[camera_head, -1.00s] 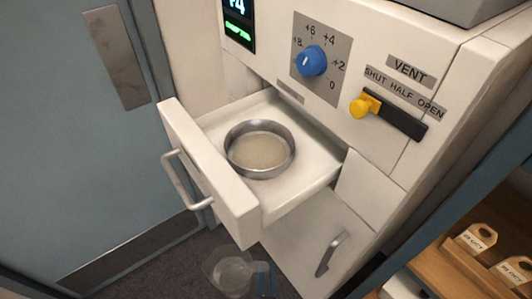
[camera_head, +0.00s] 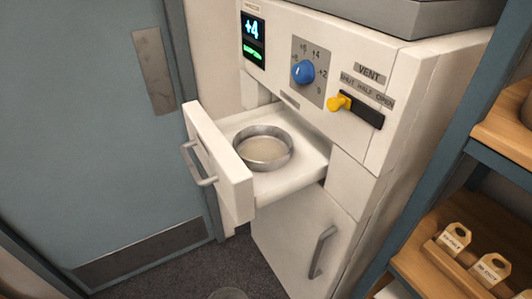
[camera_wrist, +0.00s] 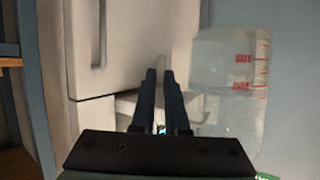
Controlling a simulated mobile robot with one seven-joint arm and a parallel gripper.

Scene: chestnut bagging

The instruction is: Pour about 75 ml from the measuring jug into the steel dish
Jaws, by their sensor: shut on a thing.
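The steel dish (camera_head: 241,156) is a round metal pan standing in the pulled-out white drawer (camera_head: 302,180). Its inside looks pale beige; I cannot tell how deep any contents are. The measuring jug (camera_wrist: 230,92) is clear with red marks, on the right in the wrist view, its lettering upside down there. In the head view only a sliver of the jug (camera_head: 228,294) shows at the bottom edge, below and in front of the drawer, apart from the dish. My gripper (camera_wrist: 161,75) is shut on the jug's handle, which the fingers mostly hide. The jug's liquid level is not clear.
The drawer front (camera_head: 220,165) with its bar handle stands out to the left. A blue dial (camera_head: 303,72) and yellow vent lever (camera_head: 340,103) sit on the panel above. A wooden shelf (camera_head: 420,268) with tags is at right, a blue-grey door (camera_head: 90,130) at left.

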